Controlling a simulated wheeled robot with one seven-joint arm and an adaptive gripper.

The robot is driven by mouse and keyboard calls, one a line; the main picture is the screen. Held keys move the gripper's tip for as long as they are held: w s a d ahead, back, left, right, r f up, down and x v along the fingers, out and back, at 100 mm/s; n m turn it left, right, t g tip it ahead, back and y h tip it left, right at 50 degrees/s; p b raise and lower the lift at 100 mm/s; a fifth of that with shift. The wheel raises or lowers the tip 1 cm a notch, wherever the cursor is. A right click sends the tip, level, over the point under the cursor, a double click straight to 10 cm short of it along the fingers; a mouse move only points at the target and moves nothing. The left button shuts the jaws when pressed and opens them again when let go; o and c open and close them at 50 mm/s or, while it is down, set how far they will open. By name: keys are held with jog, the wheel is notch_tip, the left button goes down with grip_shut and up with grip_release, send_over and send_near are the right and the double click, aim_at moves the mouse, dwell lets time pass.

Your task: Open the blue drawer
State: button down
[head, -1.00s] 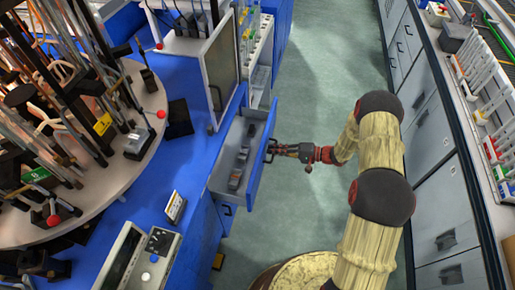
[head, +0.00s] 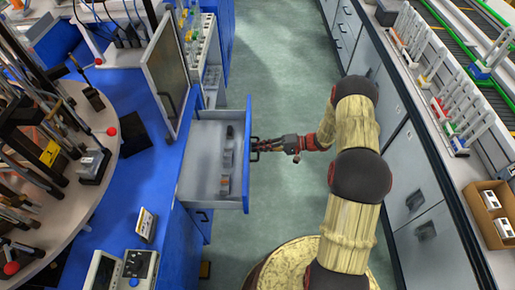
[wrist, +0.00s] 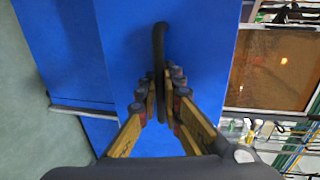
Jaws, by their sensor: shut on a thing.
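The blue drawer (head: 247,160) stands pulled out from the blue bench in the head view, and its pale inside shows. A few small dark and grey items (head: 226,160) lie in it. Its blue front fills the middle of the wrist view (wrist: 205,50). The dark drawer handle (wrist: 159,50) runs up and down in the wrist view. My gripper (head: 260,146) is at the handle on the drawer's outer face. In the wrist view my gripper (wrist: 162,95) has its fingers on both sides of the handle, shut on it.
A blue bench with a round table (head: 75,190) full of tools is on the left. A grey cabinet row (head: 408,170) with racks on top is on the right. The green floor (head: 275,70) between them is clear beyond my arm.

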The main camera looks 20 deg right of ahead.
jog(key=c, duration=2.3)
grip_release()
jog(key=v, duration=1.2)
jog(key=shift+w, duration=0.1)
jog(key=shift+f, duration=0.1)
